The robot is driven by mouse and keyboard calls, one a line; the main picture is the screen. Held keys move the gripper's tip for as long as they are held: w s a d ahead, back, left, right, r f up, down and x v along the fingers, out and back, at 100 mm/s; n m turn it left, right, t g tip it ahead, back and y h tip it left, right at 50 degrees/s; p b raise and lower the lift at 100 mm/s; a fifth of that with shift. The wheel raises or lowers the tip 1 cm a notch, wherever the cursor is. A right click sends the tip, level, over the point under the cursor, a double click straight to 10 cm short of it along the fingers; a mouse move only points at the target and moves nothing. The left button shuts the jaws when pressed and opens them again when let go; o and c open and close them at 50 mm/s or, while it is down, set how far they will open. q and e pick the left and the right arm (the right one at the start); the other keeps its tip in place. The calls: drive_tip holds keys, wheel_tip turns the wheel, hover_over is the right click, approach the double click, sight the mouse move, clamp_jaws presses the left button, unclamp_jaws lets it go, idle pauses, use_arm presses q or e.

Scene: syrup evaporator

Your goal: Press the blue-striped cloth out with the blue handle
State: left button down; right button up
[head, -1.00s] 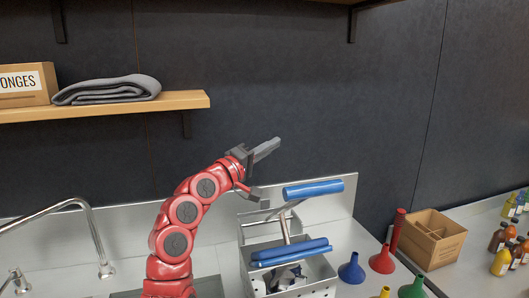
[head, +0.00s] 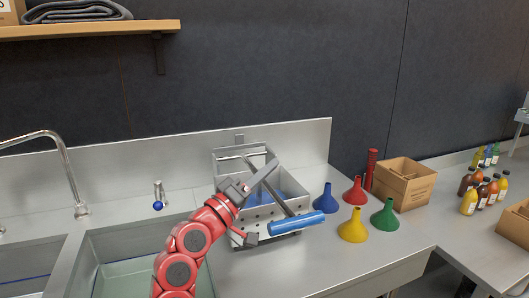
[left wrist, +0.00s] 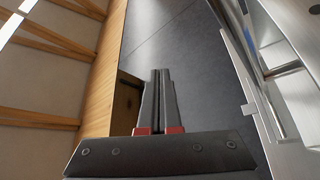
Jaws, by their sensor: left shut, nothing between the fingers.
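The steel press box (head: 222,180) stands on the counter beside the sink. Its lever slants forward and down, and its blue handle (head: 297,223) hangs low in front of the box. Blue shapes (head: 288,187) show inside the box; rollers and cloth cannot be told apart there, partly hidden by the lever and my arm. My left gripper (head: 276,163) is shut and empty, in front of the box and above and left of the blue handle, apart from the handle. In the left wrist view its fingers (left wrist: 158,92) are together. My right gripper is not in view.
A sink basin (head: 140,270) and tap (head: 65,165) lie to the left. Blue, red, yellow and green funnels (head: 353,225) stand right of the press. A cardboard box (head: 403,183) and several bottles (head: 480,190) are farther right. A wooden shelf (head: 100,30) is above.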

use_arm(q)
wheel_tip(320, 180, down, 6)
drive_tip(key=s+b, duration=0.1)
drive_tip(key=b, duration=0.1)
drive_tip(key=shift+s+d, duration=0.15)
drive_tip(key=shift+d, duration=0.05)
idle(0.3)
drive_tip(key=b+v, duration=0.1)
drive_tip(key=v, duration=1.6)
drive_tip(key=shift+a, duration=0.15)
drive_tip(key=shift+s+f, duration=0.15)
